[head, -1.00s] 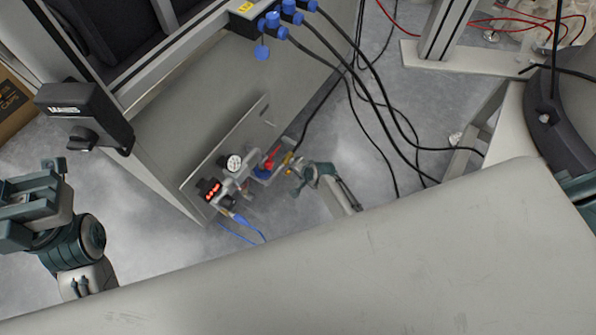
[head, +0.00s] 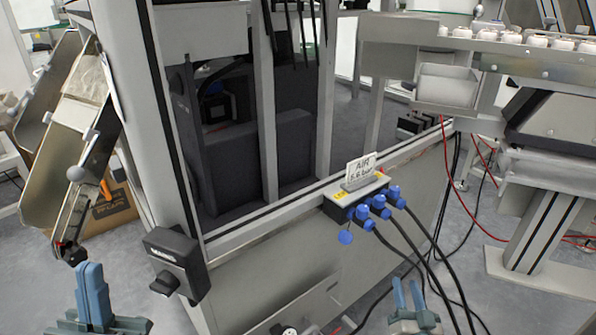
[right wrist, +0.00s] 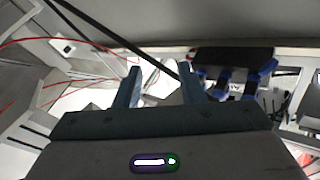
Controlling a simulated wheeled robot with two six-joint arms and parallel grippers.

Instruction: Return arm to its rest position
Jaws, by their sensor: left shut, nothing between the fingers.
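My left gripper (head: 93,275) shows at the lower left of the head view, pointing up. Its fingers are together with nothing between them. My right gripper (head: 408,288) shows at the bottom right of the head view. Its two fingers stand apart and empty. It also shows in the right wrist view (right wrist: 158,82), with a clear gap between the fingers. Both grippers are apart from the machine in the head view. Most of both arms is out of view.
A machine frame holds a black switch box (head: 177,265) and an air manifold (head: 365,203) with blue fittings and an AIR sign (head: 360,170). Black hoses (head: 425,262) hang near my right gripper. A chute (head: 75,130) stands at the left, a cardboard box (head: 110,212) behind it.

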